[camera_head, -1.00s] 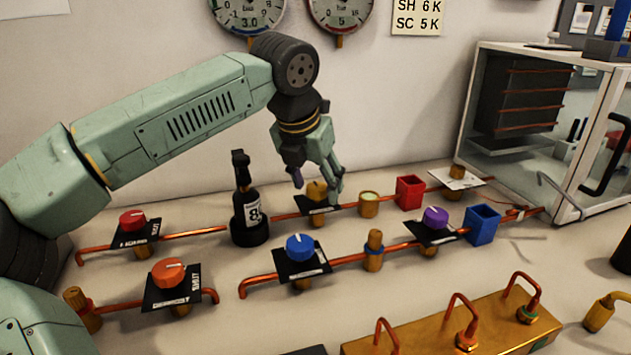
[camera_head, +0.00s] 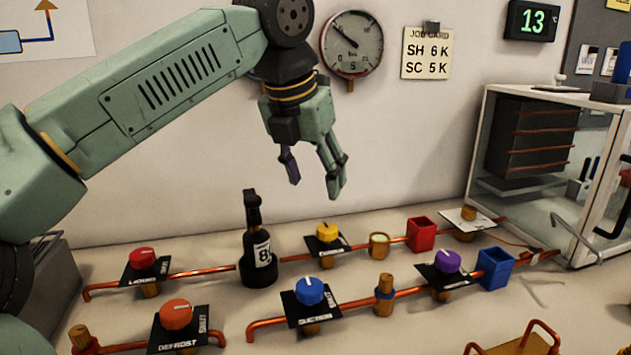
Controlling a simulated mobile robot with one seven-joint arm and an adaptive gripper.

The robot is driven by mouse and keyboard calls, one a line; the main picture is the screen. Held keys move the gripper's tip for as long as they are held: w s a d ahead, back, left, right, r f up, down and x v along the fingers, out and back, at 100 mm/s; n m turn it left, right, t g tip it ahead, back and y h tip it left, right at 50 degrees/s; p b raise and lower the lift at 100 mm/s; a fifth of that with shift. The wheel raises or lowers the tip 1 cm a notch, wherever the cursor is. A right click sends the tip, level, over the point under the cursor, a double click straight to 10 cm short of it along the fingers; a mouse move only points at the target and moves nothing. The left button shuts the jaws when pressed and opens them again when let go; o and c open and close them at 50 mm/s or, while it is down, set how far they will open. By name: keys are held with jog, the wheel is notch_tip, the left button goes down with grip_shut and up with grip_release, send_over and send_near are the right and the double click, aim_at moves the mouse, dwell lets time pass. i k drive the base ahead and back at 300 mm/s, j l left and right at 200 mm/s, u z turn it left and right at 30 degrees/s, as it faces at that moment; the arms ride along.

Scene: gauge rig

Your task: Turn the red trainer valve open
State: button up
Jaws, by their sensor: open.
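The red valve knob (camera_head: 142,258) sits on a black label plate (camera_head: 143,272) at the left end of the rear copper pipe. Its label is too small to read surely. An orange-red knob (camera_head: 176,315) stands nearer the front, on a plate marked DEFROST and SHUT. My gripper (camera_head: 315,183) is open and empty, pointing down in the air above the yellow knob (camera_head: 327,232). It is well to the right of the red knob and higher, touching nothing. Part of the red knob's valve body is hidden under its plate.
A black bottle-like item (camera_head: 258,245) stands upright at the rear pipe between the red and yellow knobs. A blue knob (camera_head: 310,291), purple knob (camera_head: 447,261), red box (camera_head: 420,234) and blue box (camera_head: 494,268) stand rightward. A glass-fronted cabinet (camera_head: 540,160) is at the right.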

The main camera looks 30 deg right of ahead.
aim_at(143, 258)
jog(key=k, duration=1)
